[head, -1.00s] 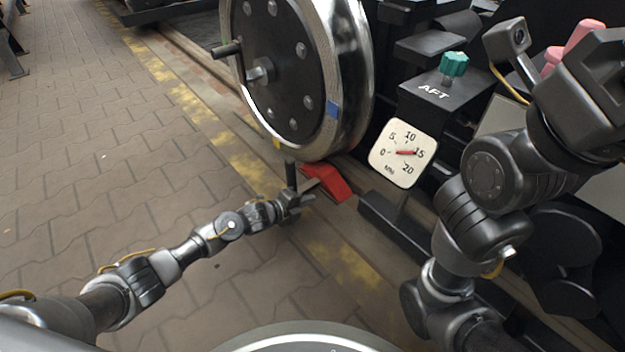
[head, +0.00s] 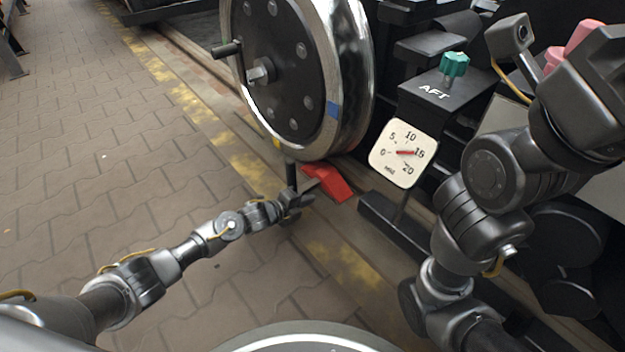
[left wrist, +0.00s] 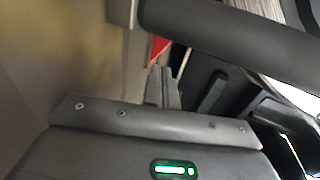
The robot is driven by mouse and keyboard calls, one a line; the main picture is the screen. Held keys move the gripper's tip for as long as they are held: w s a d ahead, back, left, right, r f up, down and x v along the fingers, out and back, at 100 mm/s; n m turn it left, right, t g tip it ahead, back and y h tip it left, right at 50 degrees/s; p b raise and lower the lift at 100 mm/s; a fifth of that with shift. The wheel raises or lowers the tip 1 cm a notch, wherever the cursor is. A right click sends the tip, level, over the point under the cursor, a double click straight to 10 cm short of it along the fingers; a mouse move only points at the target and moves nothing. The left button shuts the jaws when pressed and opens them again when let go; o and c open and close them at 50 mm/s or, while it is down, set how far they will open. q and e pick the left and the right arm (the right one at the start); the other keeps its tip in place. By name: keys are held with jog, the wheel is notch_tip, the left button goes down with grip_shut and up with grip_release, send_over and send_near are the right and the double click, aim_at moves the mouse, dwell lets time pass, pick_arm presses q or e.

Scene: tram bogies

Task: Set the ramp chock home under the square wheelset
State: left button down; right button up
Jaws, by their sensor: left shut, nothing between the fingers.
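The red ramp chock (head: 334,184) lies on the rail track at the foot of the large steel wheel (head: 300,85), near its lower right side. I cannot tell whether it touches the tread. A dark upright bar (head: 291,173) stands at its left end. My left gripper (head: 304,199) is shut and empty, low beside the chock's near left end. In the left wrist view the shut fingers (left wrist: 163,88) point towards a sliver of the red chock (left wrist: 158,46), under a thick dark bar (left wrist: 230,30). My right arm is at the right; its fingers are not visible.
A white dial (head: 403,153), needle near 15, stands right of the wheel, below a black block marked AFT (head: 435,92) with a green knob (head: 454,64). A dark low beam (head: 395,222) lies right of the chock.

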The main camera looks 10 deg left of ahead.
pick_arm(q)
jog(key=shift+w+a, duration=0.2)
jog(key=shift+w+a, duration=0.25)
jog(key=shift+a, duration=0.1)
dwell(0.4)
jog(key=shift+w+a+b, duration=0.25)
jog(key=shift+a+b, duration=0.05)
jog(key=shift+b, duration=0.05)
jog(key=shift+w+a, duration=0.3)
jog(key=shift+a, duration=0.05)
dwell(0.5)
jog(key=shift+w+a+b, duration=0.3)
jog(key=shift+a, duration=0.05)
dwell(0.3)
